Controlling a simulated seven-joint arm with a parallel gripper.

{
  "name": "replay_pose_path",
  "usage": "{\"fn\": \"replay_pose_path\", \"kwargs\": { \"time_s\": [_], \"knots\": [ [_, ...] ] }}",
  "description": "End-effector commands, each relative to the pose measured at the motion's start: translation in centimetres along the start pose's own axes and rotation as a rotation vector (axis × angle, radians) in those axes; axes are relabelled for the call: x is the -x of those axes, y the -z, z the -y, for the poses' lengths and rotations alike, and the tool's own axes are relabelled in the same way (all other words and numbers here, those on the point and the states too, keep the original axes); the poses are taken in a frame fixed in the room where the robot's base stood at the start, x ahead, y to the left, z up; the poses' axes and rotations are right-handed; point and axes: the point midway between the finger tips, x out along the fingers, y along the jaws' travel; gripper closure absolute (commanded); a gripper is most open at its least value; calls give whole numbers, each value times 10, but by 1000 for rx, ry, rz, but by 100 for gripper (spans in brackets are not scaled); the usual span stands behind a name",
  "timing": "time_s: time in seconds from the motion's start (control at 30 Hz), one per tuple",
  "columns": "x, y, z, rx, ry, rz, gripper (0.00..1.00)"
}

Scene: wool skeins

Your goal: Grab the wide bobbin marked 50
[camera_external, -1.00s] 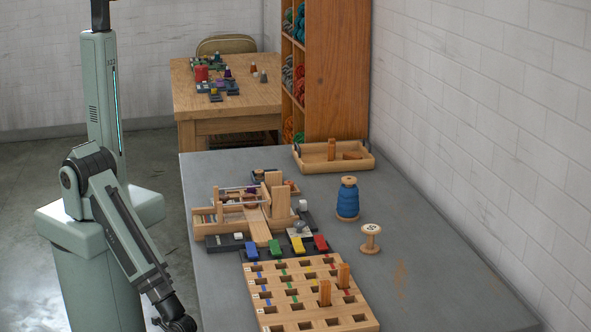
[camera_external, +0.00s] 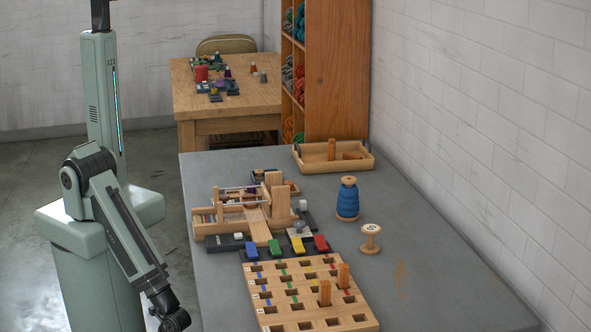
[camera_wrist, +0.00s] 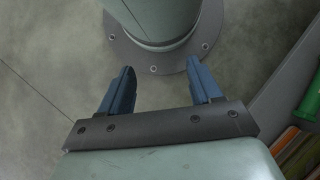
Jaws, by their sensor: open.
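The wide bobbin marked 50 (camera_external: 370,240) is a pale wooden spool standing upright on the grey table, with dark marks on its top face. It stands in front of and to the right of a bobbin wound with blue yarn (camera_external: 347,200). My gripper (camera_wrist: 162,88) shows in the wrist view with two blue fingers apart and nothing between them. It points down at the floor and my own base. In the external view my arm hangs at the lower left, off the table, and the fingers are out of frame. The bobbin is not in the wrist view.
A peg board (camera_external: 308,291) with two upright wooden pegs lies at the table's front. Behind it are coloured blocks and a wooden frame device (camera_external: 225,227). A wooden tray (camera_external: 302,164) sits at the back. The table's right side (camera_external: 450,285) is clear, beside a white wall.

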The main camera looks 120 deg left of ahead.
Motion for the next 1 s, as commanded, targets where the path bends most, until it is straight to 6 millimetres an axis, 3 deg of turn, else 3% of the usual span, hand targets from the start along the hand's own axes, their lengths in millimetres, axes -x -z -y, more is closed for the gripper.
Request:
{"fn": "replay_pose_path", "kwargs": {
  "time_s": [0.27, 0.57, 0.67, 0.77, 1.0],
  "knots": [
    [0, 0, 0, 0, 0, 0, 10],
    [0, 8, -1, -1, 12, -13, 10],
    [1, 32, -3, -5, 48, -56, 10],
    [6, 73, -10, -12, 106, -136, 10],
    [34, 187, -56, -53, 233, -401, 10]
  ]
}}
